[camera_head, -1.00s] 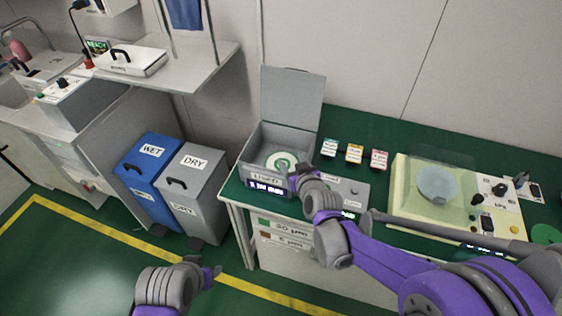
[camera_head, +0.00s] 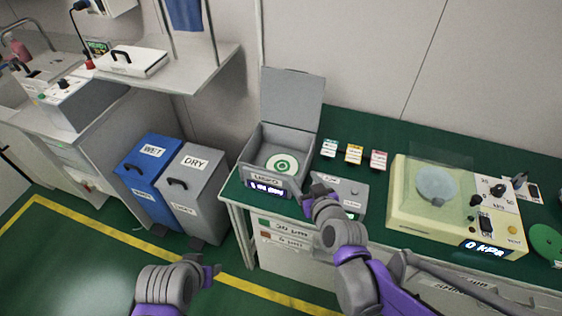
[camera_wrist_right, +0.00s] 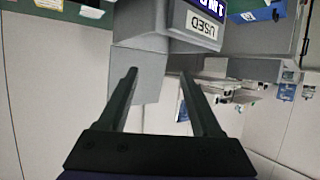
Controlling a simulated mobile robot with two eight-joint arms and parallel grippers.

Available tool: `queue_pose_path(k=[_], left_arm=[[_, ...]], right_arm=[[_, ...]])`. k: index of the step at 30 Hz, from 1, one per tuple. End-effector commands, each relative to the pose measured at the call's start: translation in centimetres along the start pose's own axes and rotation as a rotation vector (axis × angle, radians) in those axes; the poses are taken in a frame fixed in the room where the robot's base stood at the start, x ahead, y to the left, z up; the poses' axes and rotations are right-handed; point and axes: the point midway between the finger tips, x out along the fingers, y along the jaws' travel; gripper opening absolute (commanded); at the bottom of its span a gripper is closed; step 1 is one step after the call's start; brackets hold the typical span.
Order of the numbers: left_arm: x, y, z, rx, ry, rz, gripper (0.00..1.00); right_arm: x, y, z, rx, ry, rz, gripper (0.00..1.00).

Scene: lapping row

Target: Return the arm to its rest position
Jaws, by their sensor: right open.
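My right arm (camera_head: 350,262) is purple and grey and comes up from the bottom right over the front edge of the green bench. Its gripper (camera_head: 315,190) is just right of the grey open-lidded box, in front of a low grey box with a label. In the right wrist view the two dark fingers (camera_wrist_right: 158,75) stand apart with nothing between them. My left gripper (camera_head: 213,272) is at the bottom left over the floor; its fingers are too small to tell open from shut.
The open-lidded box (camera_head: 265,178) holds a white and green disc (camera_head: 282,164) and shows a USED label in the wrist view. Several small cards stand behind. A cream machine (camera_head: 408,218) is at right. Blue WET (camera_head: 150,175) and grey DRY (camera_head: 200,205) bins stand left of the bench.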

Motion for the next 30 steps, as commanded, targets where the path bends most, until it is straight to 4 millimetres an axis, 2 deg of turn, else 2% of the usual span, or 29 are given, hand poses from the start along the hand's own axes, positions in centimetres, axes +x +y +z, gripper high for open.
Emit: queue_pose_path(k=[14, 17, 20, 23, 30], left_arm=[[0.0, 0.0, 0.0, 0.0, 0.0, 0.0, 0.5], [-0.2, 0.0, -0.2, 0.0, 0.001, 0.0, 0.5], [-0.7, 0.0, -0.5, 0.0, 0.003, 0.0, 0.5], [-1.4, 0.0, -1.1, 0.0, 0.007, 0.0, 0.5], [-2.8, 0.0, -2.3, 0.0, 0.017, 0.0, 0.5]], right_arm=[[-0.2, 0.0, 0.0, 0.0, -0.001, 0.0, 0.66], [-1.0, 0.2, 0.2, 0.003, -0.027, 0.0, 0.66], [-3.0, 0.8, 0.8, 0.019, -0.105, 0.004, 0.66], [-6.5, 1.8, 2.2, 0.048, -0.233, 0.022, 0.66], [-15.9, 4.3, 7.1, 0.15, -0.551, 0.14, 0.66]])
